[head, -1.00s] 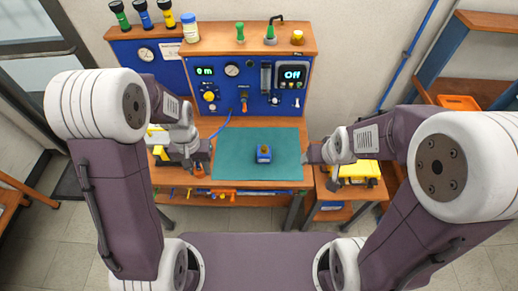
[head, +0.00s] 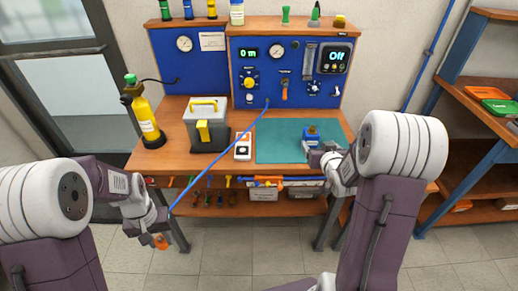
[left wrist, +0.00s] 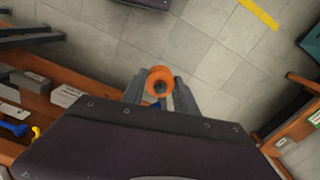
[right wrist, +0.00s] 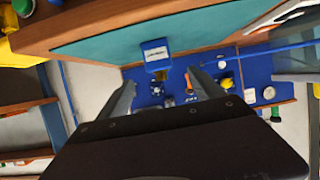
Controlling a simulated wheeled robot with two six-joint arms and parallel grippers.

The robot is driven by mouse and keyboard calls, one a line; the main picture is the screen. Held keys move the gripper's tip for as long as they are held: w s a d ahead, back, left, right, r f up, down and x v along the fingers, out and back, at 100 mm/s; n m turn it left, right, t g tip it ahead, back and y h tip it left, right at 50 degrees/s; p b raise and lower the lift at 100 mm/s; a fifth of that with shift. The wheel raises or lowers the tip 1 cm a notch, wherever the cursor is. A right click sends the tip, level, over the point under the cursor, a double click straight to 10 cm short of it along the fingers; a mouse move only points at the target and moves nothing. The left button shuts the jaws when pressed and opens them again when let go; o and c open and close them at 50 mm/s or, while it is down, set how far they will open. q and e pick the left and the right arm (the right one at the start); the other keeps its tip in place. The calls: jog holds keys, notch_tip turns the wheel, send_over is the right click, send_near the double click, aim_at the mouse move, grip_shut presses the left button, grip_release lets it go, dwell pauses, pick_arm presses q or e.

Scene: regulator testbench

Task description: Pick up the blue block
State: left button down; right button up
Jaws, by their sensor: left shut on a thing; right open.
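The blue block (head: 311,134) stands on the teal mat (head: 275,145), near its right side. It has a brass-coloured part on top, and a white label shows in the right wrist view (right wrist: 157,58). My right gripper (head: 322,152) is open and empty at the mat's front right, close to the block. In the right wrist view the block appears just beyond and between the open fingers (right wrist: 161,82). My left gripper (head: 158,238) is shut on an orange ring-shaped fitting (left wrist: 159,80), in front of the bench. A blue hose (head: 215,160) runs from the panel toward it.
A white device (head: 243,147) lies left of the mat. A grey box with a yellow handle (head: 207,125) and a yellow cylinder (head: 146,120) stand further left. The blue panel (head: 285,70) rises behind. A shelf (head: 485,80) stands at the right.

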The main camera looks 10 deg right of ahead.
aim_at(314, 139)
pick_arm(q)
jog(key=shift+d+f, duration=0.1)
jog(key=shift+f, duration=0.2)
pick_arm(e)
jog(key=shift+s+d+f, duration=0.1)
jog(key=shift+d+f, duration=0.35)
jog(key=shift+r, duration=0.1)
pick_arm(q)
jog(key=shift+w+f, duration=0.1)
jog(key=shift+f, duration=0.15)
pick_arm(e)
jog(key=x, duration=0.6)
jog(key=shift+w, duration=0.3)
pick_arm(q)
jog(key=shift+b, duration=0.3)
pick_arm(e)
jog(key=shift+w, duration=0.2)
pick_arm(q)
jog(key=shift+f, duration=0.25)
pick_arm(e)
jog(key=x, duration=0.5)
jog(key=shift+a+f, duration=0.2)
jog(key=shift+f, duration=0.05)
jog(key=shift+s+r, duration=0.1)
jog(key=shift+r, duration=0.05)
grip_shut()
pick_arm(q)
jog(key=shift+r, duration=0.1)
pick_arm(e)
jog(key=shift+r, duration=0.15)
